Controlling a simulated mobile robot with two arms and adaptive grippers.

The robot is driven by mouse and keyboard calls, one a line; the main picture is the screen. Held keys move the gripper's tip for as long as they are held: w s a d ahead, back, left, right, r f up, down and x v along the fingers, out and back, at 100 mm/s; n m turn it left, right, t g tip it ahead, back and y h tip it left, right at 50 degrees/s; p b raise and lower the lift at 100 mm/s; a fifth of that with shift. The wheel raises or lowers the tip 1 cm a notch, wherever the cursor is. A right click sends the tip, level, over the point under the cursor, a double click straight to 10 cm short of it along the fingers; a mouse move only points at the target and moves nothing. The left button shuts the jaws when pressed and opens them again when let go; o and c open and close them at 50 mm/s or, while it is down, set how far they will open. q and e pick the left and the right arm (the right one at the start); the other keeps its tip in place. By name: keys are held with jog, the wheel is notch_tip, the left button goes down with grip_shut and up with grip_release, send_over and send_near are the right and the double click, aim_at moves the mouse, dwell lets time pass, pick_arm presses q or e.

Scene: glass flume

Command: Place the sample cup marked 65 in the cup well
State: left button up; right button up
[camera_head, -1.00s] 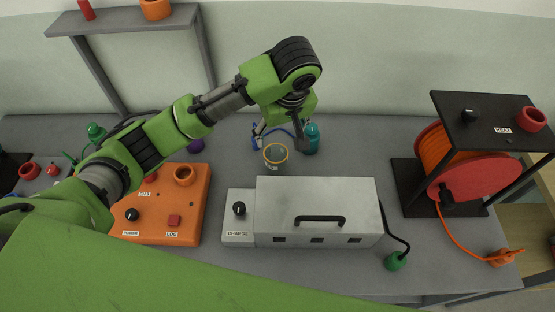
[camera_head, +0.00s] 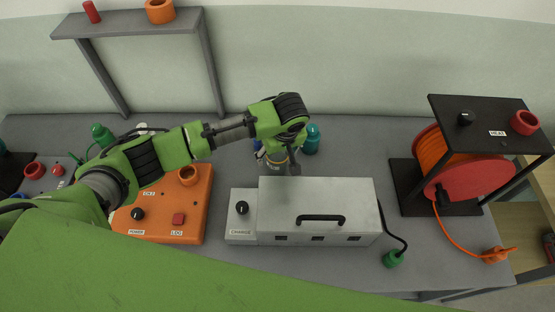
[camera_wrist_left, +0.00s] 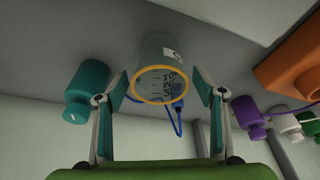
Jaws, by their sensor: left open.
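A clear sample cup with a yellow rim (camera_head: 277,168) stands on the table behind the grey metal box. It also shows in the left wrist view (camera_wrist_left: 161,62), with a white label on its side; I cannot read the number. My left gripper (camera_head: 277,161) is directly over the cup. In the left wrist view my two fingers (camera_wrist_left: 161,90) are spread apart, with the cup centred ahead between them and a gap on either side. A round orange socket (camera_head: 188,175), possibly the cup well, sits on the orange control box (camera_head: 190,222). My right gripper is out of view.
A teal bottle (camera_head: 312,139) stands close to the right of the cup. A blue item with a cable (camera_wrist_left: 177,103) lies near the cup. The grey metal box (camera_head: 345,202) is just in front. A black stand with an orange cable reel (camera_head: 470,180) stands at the right.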

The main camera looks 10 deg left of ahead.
pick_arm(q)
jog(key=shift+w+f, duration=0.1)
jog(key=shift+f, duration=0.25)
jog(key=c, duration=1.3)
jog(key=shift+c, duration=0.2)
